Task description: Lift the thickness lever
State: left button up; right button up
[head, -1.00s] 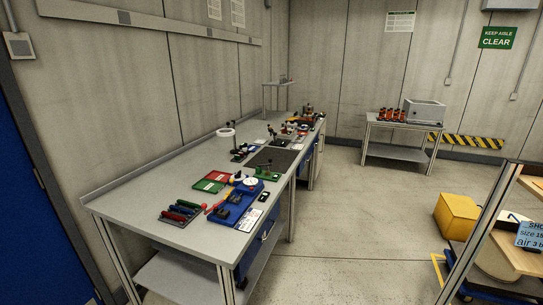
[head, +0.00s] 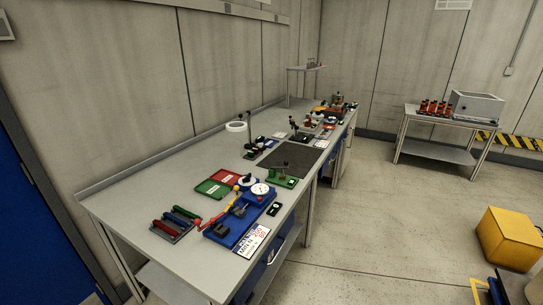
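A long grey workbench (head: 130,207) runs from the near left to the back. On its near half lies a blue base plate (head: 222,236) carrying dark blocks. A round white dial (head: 261,189) stands at the plate's far end. A red handle (head: 217,219) lies along the plate's left side, with small yellow and red balls near its upper end. A small green fixture with an upright post (head: 282,179) sits just beyond the dial. Which part is the thickness lever is too small to tell. Neither of my grippers is in view.
A tray with red, green and blue handled tools (head: 176,222) lies at the near left of the bench. Red and green panels (head: 217,184) and a dark mat (head: 292,158) lie farther along. A yellow box (head: 511,238) stands on the floor at right. The floor before the bench is open.

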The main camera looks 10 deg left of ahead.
aim_at(286, 163)
jog(key=i+l+u, duration=0.7)
jog(key=i, duration=0.15)
jog(key=i+l+u, duration=0.35)
